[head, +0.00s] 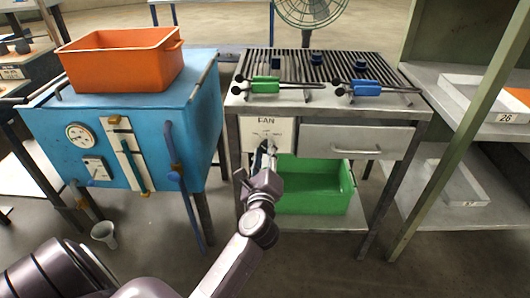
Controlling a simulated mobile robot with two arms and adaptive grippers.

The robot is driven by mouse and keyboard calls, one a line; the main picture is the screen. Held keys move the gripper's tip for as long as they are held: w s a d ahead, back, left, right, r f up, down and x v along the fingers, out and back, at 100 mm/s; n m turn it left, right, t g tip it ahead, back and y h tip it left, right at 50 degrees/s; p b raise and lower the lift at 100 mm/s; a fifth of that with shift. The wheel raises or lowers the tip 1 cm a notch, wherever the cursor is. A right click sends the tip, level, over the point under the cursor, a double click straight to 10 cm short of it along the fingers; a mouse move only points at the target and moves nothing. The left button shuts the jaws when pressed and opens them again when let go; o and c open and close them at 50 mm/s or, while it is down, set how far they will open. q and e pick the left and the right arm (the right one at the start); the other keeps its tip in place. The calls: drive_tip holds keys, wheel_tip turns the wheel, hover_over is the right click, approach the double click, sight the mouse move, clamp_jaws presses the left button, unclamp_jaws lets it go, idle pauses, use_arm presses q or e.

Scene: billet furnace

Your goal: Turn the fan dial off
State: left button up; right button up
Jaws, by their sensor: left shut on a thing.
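The white FAN panel (251,130) is on the front of the grate-topped metal table, left of its drawer. It has small markings around the fan dial (266,141). My left gripper (268,150) reaches up to the panel from below and is shut on the dial. The gripper covers most of the dial, so I cannot tell which marking it points at. The wire-caged fan (310,9) stands behind the table; I cannot tell whether it is turning. My right gripper is not in view.
Green tongs (266,85) and blue tongs (367,88) lie on the grate. A green bin (320,200) sits below the drawer (350,142). The blue furnace (150,115) with an orange bin (112,72) stands left. Shelves with trays are right.

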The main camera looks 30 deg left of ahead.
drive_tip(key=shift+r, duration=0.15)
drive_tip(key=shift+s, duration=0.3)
use_arm(q)
drive_tip(key=o, duration=1.2)
drive_tip(key=shift+c, duration=0.2)
drive_tip(key=v, duration=1.2)
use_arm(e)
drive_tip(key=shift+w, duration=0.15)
use_arm(q)
drive_tip(key=shift+s+a+n, duration=0.1)
drive_tip(key=shift+n, duration=0.2)
